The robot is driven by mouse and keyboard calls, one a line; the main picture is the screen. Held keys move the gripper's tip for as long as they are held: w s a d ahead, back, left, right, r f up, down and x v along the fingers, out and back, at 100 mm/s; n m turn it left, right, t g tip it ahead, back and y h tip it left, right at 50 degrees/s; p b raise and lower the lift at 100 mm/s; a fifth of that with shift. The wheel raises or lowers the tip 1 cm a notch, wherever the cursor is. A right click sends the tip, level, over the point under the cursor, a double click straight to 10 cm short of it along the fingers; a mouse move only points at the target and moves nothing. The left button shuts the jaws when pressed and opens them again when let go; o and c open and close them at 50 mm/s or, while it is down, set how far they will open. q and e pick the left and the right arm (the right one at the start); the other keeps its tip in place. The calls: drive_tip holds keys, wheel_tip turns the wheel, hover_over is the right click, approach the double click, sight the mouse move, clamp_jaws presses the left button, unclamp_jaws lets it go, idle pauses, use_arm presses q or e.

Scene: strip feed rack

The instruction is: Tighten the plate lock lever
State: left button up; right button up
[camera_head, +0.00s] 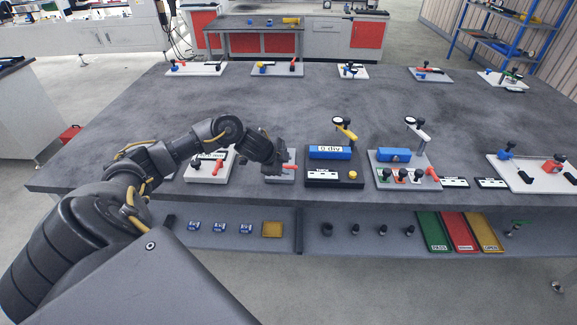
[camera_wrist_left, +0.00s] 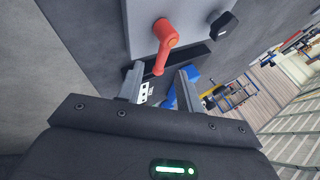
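A red lever (camera_wrist_left: 166,42) stands on a light grey plate (camera_wrist_left: 142,12) in the left wrist view, its free end pointing toward my gripper. My left gripper (camera_wrist_left: 160,86) is open. The lever's end shows near the opening between the fingertips; I cannot tell whether they touch. My right gripper is in neither view.
A black-based gauge fixture with a blue block (camera_head: 330,153) stands close to the right of the gripper. A plate with another red lever (camera_head: 217,167) lies to the left, partly behind my arm. The middle of the table (camera_head: 260,105) is clear. A lower shelf holds coloured trays (camera_head: 463,230).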

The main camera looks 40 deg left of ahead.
sight(287, 168)
use_arm(q)
drive_tip(key=shift+x, duration=1.3)
drive_tip(key=shift+c, duration=0.5)
clamp_jaws()
